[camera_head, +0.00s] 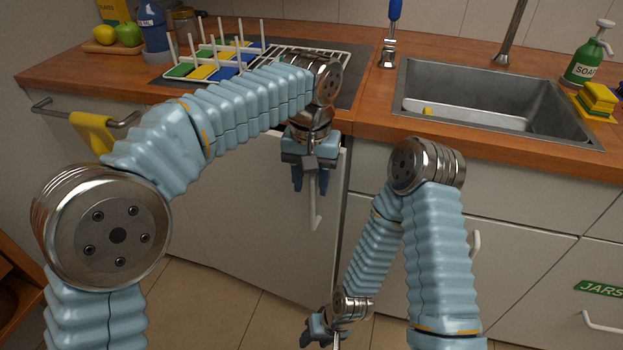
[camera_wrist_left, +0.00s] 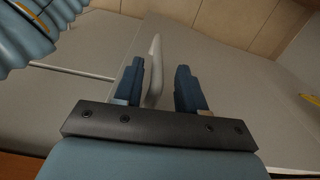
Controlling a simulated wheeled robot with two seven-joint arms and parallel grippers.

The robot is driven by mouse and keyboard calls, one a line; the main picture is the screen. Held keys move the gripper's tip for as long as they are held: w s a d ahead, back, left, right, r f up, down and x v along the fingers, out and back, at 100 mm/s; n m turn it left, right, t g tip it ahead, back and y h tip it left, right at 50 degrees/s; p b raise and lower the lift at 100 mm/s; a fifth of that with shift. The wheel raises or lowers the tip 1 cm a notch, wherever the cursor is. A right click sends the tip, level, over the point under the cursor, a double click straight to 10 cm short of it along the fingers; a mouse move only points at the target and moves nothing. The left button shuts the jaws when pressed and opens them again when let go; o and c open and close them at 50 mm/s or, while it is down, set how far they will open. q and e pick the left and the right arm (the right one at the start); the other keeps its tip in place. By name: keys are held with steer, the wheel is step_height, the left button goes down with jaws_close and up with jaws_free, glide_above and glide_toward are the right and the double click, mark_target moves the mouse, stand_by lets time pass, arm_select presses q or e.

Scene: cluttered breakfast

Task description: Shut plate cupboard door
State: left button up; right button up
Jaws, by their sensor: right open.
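The pale grey cupboard door (camera_head: 235,215) is below the counter at centre left. Its right edge stands a little out from the cabinet front, so it looks slightly ajar. I cannot read a label on it. Its light bar handle (camera_head: 316,207) is near that right edge. My left gripper (camera_head: 311,188) points down at the handle's upper part. In the left wrist view the handle (camera_wrist_left: 154,70) shows between the spread fingers (camera_wrist_left: 160,75), closer to the left finger; contact is unclear. My right gripper (camera_head: 325,338) is low at the bottom edge, partly cut off, open and away from the door.
A yellow cloth (camera_head: 94,130) hangs on a rail (camera_head: 60,112) at the left. A dish rack (camera_head: 215,62) and a sink (camera_head: 490,100) are on the counter above. A drawer labelled JARS (camera_head: 600,288) is at the right. The tiled floor before the door is clear.

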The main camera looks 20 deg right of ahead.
arm_select(q)
step_height(320, 180, up, 12)
stand_by(0.6)
